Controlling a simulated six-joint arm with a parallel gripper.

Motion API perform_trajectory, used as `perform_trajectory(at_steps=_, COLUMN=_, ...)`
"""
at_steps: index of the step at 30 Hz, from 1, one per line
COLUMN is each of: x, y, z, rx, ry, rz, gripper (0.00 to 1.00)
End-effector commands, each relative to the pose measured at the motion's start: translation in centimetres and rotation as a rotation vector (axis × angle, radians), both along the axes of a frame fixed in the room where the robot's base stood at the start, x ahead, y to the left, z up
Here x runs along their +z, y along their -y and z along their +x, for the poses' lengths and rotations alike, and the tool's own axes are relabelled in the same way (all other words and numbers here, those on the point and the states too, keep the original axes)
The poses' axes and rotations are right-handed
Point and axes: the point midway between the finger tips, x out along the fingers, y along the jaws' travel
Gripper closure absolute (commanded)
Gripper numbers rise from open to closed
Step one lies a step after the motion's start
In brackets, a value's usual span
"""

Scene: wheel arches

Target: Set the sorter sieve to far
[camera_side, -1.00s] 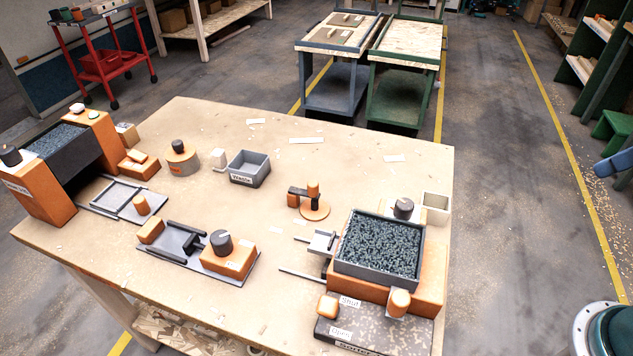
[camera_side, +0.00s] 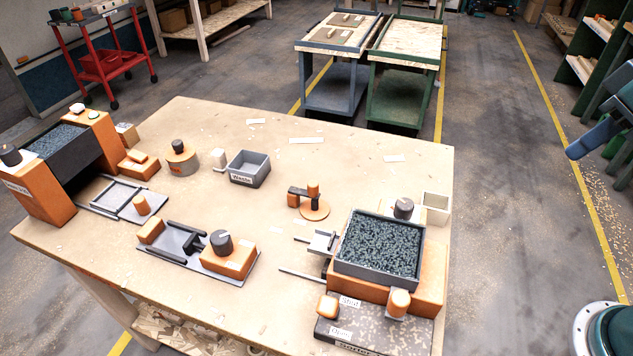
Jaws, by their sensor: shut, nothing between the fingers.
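The sorter (camera_side: 432,270) stands at the front right of the table, an orange body with a grey bin (camera_side: 378,272) full of dark granules. A black dial (camera_side: 403,207) sits at its back. A speckled plate (camera_side: 400,335) in front carries a label that seems to read "Sorter", plus "Shut" and "Open" labels. An orange knob (camera_side: 328,306) stands at the plate's left, and another orange knob (camera_side: 399,301) at the bin's front. I cannot tell which part is the sieve or its setting. My gripper is out of view; only part of my arm shows at the right edge.
A grey tray labelled "Waste" (camera_side: 249,168) and an orange disc with a post (camera_side: 314,208) stand mid-table. A rail fixture with a black knob (camera_side: 221,241) is at the front. A hopper machine (camera_side: 45,190) stands at the left. The table's back middle is mostly clear.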

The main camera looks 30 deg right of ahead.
Motion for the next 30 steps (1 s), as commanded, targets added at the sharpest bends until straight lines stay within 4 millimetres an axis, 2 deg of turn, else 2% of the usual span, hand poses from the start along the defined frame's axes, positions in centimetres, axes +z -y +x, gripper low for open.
perform_trajectory(at_steps=15, x=0.7, y=-6.1, z=5.5, rx=0.146, ry=-0.199, rz=0.001, gripper=1.0)
perform_trajectory(at_steps=30, x=-1.1, y=-13.3, z=9.7, rx=0.278, ry=-0.383, rz=-0.05, gripper=1.0)
